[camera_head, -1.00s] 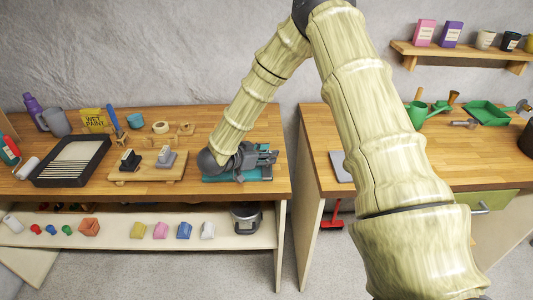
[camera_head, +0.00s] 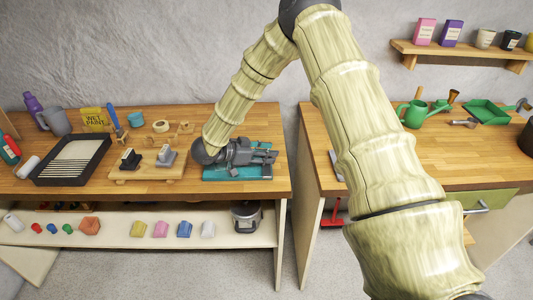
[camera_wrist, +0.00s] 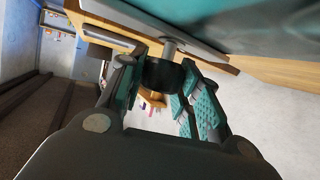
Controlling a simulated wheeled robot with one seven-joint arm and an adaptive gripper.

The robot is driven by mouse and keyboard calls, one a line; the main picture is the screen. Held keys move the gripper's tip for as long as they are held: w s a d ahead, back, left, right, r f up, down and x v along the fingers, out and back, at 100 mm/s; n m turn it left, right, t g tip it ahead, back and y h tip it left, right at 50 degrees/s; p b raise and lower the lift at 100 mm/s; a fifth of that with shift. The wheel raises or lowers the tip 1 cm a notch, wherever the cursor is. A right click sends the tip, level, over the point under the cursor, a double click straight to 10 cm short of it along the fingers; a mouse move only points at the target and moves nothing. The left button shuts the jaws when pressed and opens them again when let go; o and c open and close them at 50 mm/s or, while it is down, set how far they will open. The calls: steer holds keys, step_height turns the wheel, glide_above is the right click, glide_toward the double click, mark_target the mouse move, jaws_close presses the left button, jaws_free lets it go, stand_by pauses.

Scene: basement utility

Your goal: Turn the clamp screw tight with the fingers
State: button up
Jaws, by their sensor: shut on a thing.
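The teal clamp (camera_head: 236,173) lies near the front right edge of the left workbench, partly hidden under my gripper (camera_head: 268,157). In the wrist view, the clamp screw shows as a dark round knob (camera_wrist: 164,75) on a grey metal shaft (camera_wrist: 170,49), which runs up to a grey and teal part at the top. My gripper's two fingers (camera_wrist: 160,82) sit on either side of the knob and are shut on it. The head view does not show the knob clearly.
A wooden board (camera_head: 148,172) with two small blocks lies left of the clamp, and a black tray (camera_head: 72,160) lies farther left. A gap separates the left workbench (camera_head: 205,121) from the right workbench (camera_head: 318,125). The lower shelf (camera_head: 140,228) holds several small coloured objects.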

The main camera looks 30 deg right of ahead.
steer(key=o, duration=1.1)
steer(key=shift+c, duration=0.2)
steer(key=v, duration=1.2)
